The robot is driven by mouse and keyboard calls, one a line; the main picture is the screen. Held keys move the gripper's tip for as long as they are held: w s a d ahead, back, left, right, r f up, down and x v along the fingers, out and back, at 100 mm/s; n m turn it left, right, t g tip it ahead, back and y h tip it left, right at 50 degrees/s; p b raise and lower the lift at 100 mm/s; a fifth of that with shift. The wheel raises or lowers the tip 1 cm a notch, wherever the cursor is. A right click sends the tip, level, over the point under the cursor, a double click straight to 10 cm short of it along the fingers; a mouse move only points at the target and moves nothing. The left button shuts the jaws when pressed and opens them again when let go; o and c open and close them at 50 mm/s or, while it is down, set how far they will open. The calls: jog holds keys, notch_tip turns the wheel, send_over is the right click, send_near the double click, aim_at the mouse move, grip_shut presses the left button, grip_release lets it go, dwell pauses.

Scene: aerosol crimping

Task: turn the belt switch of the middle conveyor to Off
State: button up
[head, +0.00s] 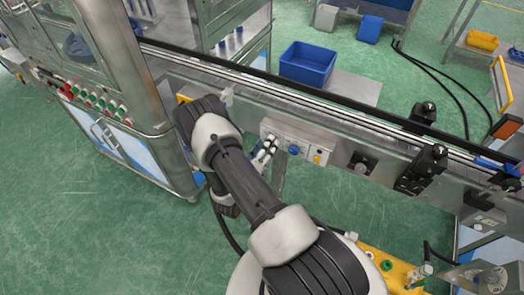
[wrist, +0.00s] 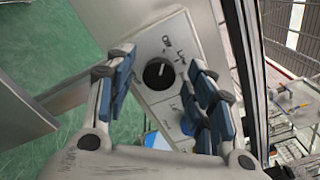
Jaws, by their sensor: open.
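The control box (head: 308,142) is a light panel on the side of the middle conveyor, and it also fills the centre of the wrist view (wrist: 186,38). In the wrist view, a round black switch knob (wrist: 158,73) sits on it, with small dark lettering beside it. The knob's setting is too small to read surely. My gripper (wrist: 160,62) is open, its two blue-padded fingers on either side of the knob in the picture. I cannot tell whether they touch it. In the head view my gripper (head: 264,150) is at the box's left end, hiding the black knob.
A blue knob (head: 293,150) and an orange button (head: 317,158) sit right of my gripper on the same box. Another dark knob unit (head: 361,163) is further right on the conveyor. A steel machine cabinet (head: 150,150) stands left. A blue bin (head: 307,63) is behind the conveyor.

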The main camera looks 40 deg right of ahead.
jog(key=v, duration=1.1)
jog(key=shift+s+a, duration=0.15)
jog(key=shift+a, duration=0.2)
jog(key=s+r+m+g+y, duration=0.2)
jog(key=s+r+m+g, duration=0.25)
jog(key=r+m, duration=0.5)
jog(key=s+r+m+g+y, duration=0.2)
jog(key=s+r+m+g, duration=0.3)
jog(key=r+m, duration=0.5)
jog(key=s+a+r+m+t+y, duration=0.3)
jog(key=a+r+m+y, duration=0.3)
jog(key=a, duration=0.1)
jog(key=s+a+r+m+t+y, duration=0.3)
jog(key=a+r+m+t+y, duration=0.1)
jog(key=a+r+m+y, duration=0.2)
jog(key=shift+a+r+m+y, duration=0.3)
jog(key=shift+a+r+m, duration=0.25)
jog(key=shift+a, duration=0.65)
